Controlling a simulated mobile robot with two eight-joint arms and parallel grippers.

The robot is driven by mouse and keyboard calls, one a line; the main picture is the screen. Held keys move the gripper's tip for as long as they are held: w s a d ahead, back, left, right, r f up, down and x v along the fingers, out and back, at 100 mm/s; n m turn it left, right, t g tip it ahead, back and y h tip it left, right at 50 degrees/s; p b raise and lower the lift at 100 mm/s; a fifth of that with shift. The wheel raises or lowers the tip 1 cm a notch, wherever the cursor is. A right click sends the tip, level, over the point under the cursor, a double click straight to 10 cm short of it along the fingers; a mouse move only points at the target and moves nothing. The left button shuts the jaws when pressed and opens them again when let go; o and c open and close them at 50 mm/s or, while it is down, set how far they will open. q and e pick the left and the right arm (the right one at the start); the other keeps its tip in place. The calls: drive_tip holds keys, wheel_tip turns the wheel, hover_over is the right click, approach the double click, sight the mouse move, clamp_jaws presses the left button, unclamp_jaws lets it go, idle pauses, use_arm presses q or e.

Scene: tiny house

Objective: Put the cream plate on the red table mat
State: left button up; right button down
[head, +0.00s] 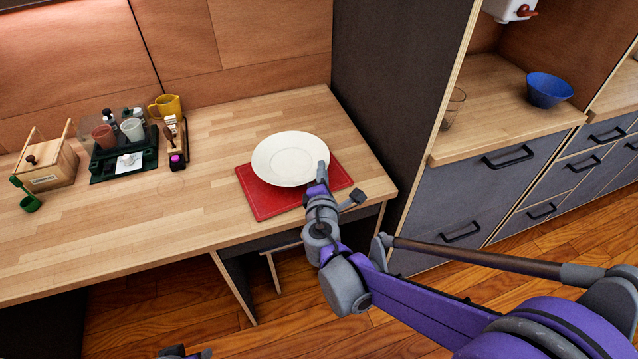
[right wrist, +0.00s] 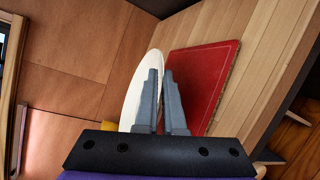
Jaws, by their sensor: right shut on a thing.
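The cream plate (head: 289,158) is over the red table mat (head: 264,199) on the wooden desk in the head view. My right gripper (head: 322,172) is shut on the plate's right rim. In the right wrist view the plate (right wrist: 148,88) shows edge-on between the fingers (right wrist: 163,85), with the red mat (right wrist: 205,80) beside it. A gap seems to show between plate and mat there, so the plate looks held a little above the mat. A small grey part at the bottom edge of the head view may be my left arm; its fingers are not visible.
A dark tray with cups (head: 125,155), a wooden box (head: 48,165), a yellow mug (head: 167,106) and a small caddy (head: 175,140) stand left on the desk. A dark cabinet panel (head: 390,80) rises at the right. The desk between caddy and mat is clear.

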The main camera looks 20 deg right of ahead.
drive_tip(key=shift+f+b, duration=0.65)
drive_tip(key=shift+f, duration=1.25)
drive_tip(key=shift+f, duration=0.15)
drive_tip(key=c, duration=1.3)
unclamp_jaws()
